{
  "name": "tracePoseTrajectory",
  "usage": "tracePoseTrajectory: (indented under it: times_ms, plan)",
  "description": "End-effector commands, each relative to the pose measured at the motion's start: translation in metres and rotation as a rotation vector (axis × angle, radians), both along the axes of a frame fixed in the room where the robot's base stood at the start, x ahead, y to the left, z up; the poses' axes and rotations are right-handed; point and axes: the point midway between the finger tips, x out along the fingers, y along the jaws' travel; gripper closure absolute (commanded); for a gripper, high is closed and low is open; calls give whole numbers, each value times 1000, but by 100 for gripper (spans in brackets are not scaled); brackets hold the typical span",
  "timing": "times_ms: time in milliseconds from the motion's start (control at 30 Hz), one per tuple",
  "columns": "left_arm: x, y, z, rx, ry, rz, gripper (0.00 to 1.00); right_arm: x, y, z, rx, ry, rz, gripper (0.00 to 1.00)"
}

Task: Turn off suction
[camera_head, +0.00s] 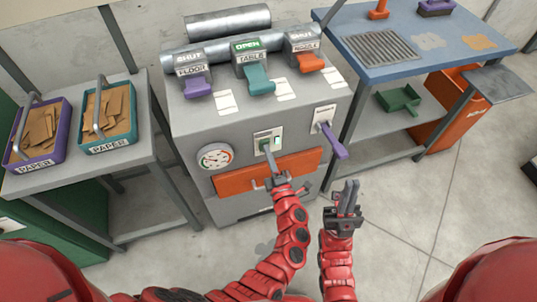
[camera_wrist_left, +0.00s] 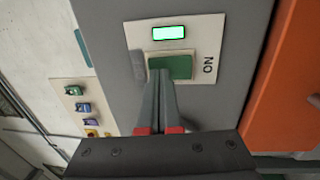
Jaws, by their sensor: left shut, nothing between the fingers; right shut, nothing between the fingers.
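The switch panel (camera_head: 277,135) is on the front of the grey machine (camera_head: 185,125). In the left wrist view its green switch (camera_wrist_left: 178,68) sits below a lit green indicator (camera_wrist_left: 170,32), with "ON" printed beside it. My left gripper (camera_head: 270,157) is shut and empty, its fingertips right at the switch. The fingertips also show in the left wrist view (camera_wrist_left: 160,78), overlapping the switch's lower edge. I cannot tell if they touch it. My right gripper (camera_head: 350,187) is shut and empty, apart from the machine, in front of its right side.
Purple (camera_head: 196,87), teal (camera_head: 258,78) and orange (camera_head: 308,62) levers stand on the machine's top. A purple handle (camera_head: 333,143) juts out right of the switch. A gauge (camera_head: 215,156) and an orange drawer (camera_head: 240,180) are near. Paper baskets (camera_head: 106,142) stand left, a blue table (camera_head: 380,25) right.

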Motion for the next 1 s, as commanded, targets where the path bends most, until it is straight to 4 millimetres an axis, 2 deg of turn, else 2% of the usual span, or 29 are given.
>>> tracePoseTrajectory:
  times_ms: [433, 600, 667, 1000]
  plan:
    - [2, 0, 1, -1, 3, 1, 100, 0, 0, 2, 0, 0, 0, 100]
    - [9, 5, 9, -26, 70, 7, 100, 0, 0, 20, 0, 0, 0, 100]
    - [9, 3, 4, -24, 75, 1, 100, 0, 0, 15, 0, 0, 0, 100]
    - [4, 2, 6, -23, 73, 2, 100, 0, 0, 14, 0, 0, 0, 100]
